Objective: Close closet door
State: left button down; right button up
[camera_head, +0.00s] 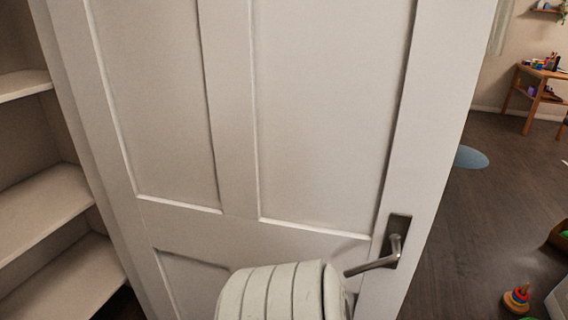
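A white panelled closet door (228,120) fills the middle of the head view and stands open, with the closet shelves showing past its left edge. Its metal lever handle (385,254) is at the lower right of the door. A rounded, ribbed white part, which looks like one of my arm links, stands in front of the door's lower middle, just left of the handle. It hides part of the door's lower panels. I cannot tell whether it touches the door. Neither gripper shows in this view.
Bare closet shelves (50,205) are at the left. To the right of the door is open dark wood floor (450,215) with a blue round mat (470,157). A stacking ring toy (517,298) lies at the lower right. A wooden desk (535,85) stands at the far right.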

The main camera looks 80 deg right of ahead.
aim_at(225, 137)
jog(key=k+l, duration=1.7)
jog(key=l, duration=0.3)
jog(key=k+l, duration=0.1)
jog(key=l, duration=0.25)
jog(key=k+l, duration=0.1)
jog(key=l, duration=0.3)
jog(key=k+l, duration=0.1)
jog(key=l, duration=0.3)
